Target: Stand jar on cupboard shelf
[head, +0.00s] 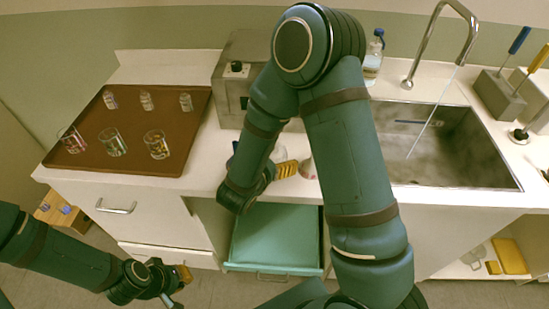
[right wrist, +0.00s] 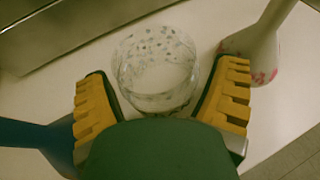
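A clear glass jar with dark specks (right wrist: 155,70) stands on the white counter in the right wrist view. In the head view only part of the jar (head: 279,154) shows beside my right arm. My right gripper (right wrist: 168,85) is open, with its yellow-padded fingers on either side of the jar's near part; small gaps show. In the head view one yellow finger of the right gripper (head: 285,170) shows. My left gripper (head: 181,288) is low over the floor at the lower left, its fingers apart and empty. An open cupboard space with a low shelf (head: 459,268) shows at lower right.
A brown tray (head: 85,113) carries several small glass containers. A grey metal box (head: 228,95) stands behind the jar. A white, red-marked object (right wrist: 250,45) and a blue object (right wrist: 35,137) flank the right gripper. An open turquoise drawer (head: 275,238) juts out below. The sink (head: 450,150) is right.

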